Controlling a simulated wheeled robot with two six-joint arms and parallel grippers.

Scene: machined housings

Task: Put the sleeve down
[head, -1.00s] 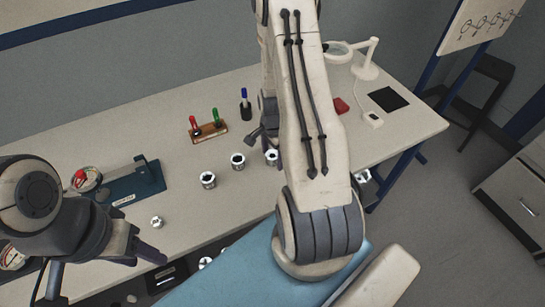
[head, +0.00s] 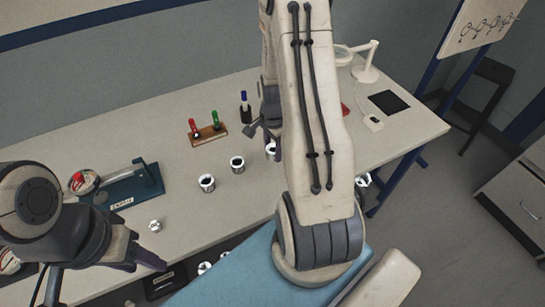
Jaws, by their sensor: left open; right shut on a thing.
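My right gripper (head: 265,138) is above the bench at the middle, partly hidden behind my own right arm. It is shut on the sleeve, but the arm and fingers mostly hide what it holds. A silver part (head: 271,150) shows beside its fingers; I cannot tell whether this is the sleeve or a housing on the bench. Two silver housings with dark bores stand upright to the left of it, one nearer (head: 207,183) and one farther (head: 238,165). My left gripper (head: 105,275) is open and empty at the lower left, over the bench's front edge.
A wooden rack (head: 208,134) with red and green tools and a blue pen holder (head: 245,108) stand behind. A blue fixture (head: 135,188) is at the left, with a small silver part (head: 155,226) before it. A lamp (head: 365,72) and black pad (head: 389,102) are at the right.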

